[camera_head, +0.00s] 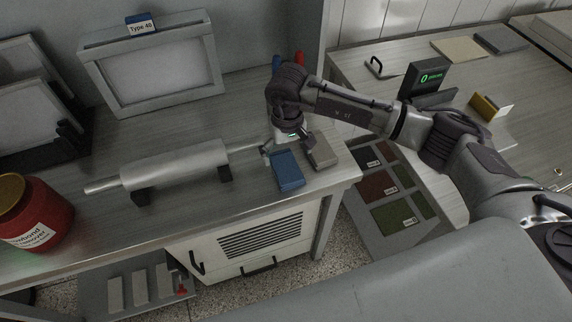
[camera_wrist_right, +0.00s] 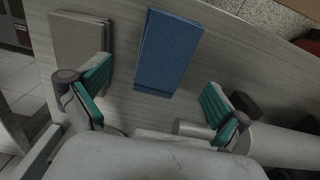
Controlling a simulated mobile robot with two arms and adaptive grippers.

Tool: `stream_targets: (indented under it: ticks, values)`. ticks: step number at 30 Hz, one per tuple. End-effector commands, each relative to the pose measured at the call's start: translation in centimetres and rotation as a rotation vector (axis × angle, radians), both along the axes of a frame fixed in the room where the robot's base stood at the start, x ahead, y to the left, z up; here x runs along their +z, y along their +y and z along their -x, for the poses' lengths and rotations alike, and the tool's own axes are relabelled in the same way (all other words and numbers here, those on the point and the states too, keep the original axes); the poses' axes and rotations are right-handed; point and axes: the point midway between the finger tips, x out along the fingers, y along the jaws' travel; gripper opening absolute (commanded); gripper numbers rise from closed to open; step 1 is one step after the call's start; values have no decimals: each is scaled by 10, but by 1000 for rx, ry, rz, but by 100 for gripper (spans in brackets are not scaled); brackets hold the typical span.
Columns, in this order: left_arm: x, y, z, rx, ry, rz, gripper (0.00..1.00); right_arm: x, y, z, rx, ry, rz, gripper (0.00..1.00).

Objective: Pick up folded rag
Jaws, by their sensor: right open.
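A blue folded rag (camera_head: 287,171) lies flat near the front right corner of the metal workbench; it also shows in the right wrist view (camera_wrist_right: 168,52). A grey-beige folded rag (camera_head: 324,153) lies beside it on the right, and in the wrist view (camera_wrist_right: 78,44) it is at the upper left. My right gripper (camera_head: 287,150) points down just behind the blue rag, open and empty. In the wrist view its teal finger pads (camera_wrist_right: 156,91) are spread wide, with the blue rag ahead between them and the grey-beige rag near the left finger. My left gripper is not in view.
A metal roller (camera_head: 175,165) on dark supports lies left of the rags, its right end near my gripper. A framed screen (camera_head: 155,70) stands behind. A red tin (camera_head: 35,215) is at the far left. Bottles with blue and red tops stand behind my wrist.

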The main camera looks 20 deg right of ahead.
Motion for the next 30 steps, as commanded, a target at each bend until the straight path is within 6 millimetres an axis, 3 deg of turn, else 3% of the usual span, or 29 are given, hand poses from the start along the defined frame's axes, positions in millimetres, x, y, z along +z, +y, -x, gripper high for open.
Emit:
stream_targets:
  ticks: [3, 7, 16, 27, 30]
  values:
    - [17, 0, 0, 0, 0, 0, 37, -15, 4, 4, 1, 8, -2, 100]
    - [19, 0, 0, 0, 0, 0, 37, -33, 4, 2, -1, 3, -2, 100]
    - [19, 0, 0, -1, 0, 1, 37, -39, 4, 2, 1, 0, -2, 100]
    - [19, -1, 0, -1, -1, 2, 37, -38, 4, 2, 1, 0, -2, 38]
    - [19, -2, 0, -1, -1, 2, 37, -38, 4, 2, 1, 0, -2, 38]
